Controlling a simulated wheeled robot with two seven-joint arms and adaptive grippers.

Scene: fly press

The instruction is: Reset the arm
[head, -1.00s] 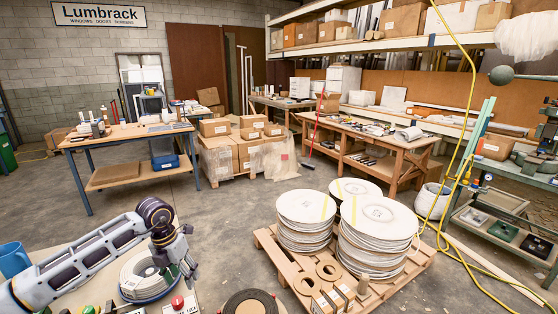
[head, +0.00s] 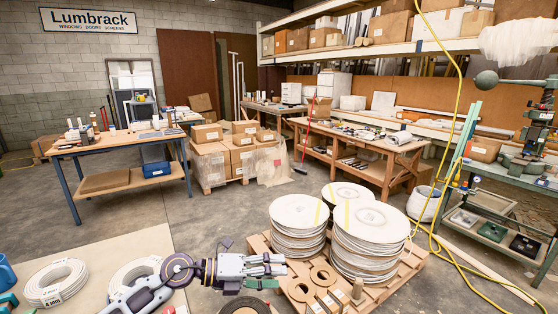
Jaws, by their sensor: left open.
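The fly press (head: 538,125) stands on a green bench at the right edge. Its arm is a bar reaching left from the top of the press, with a dark grey-green ball (head: 487,79) on its end. The press is partly cut off by the picture edge. My left gripper (head: 279,265) is low in the middle, pointing right, open and with nothing seen between its fingers. It is well to the left of the press and far from the ball. My right gripper is not in view.
A pallet (head: 388,282) with stacks of white discs (head: 366,216) is just right of my left gripper. A yellow hose (head: 457,150) hangs between the pallet and the green bench (head: 478,199). White coils (head: 57,283) lie on a near surface at left. Open floor (head: 215,215) lies behind.

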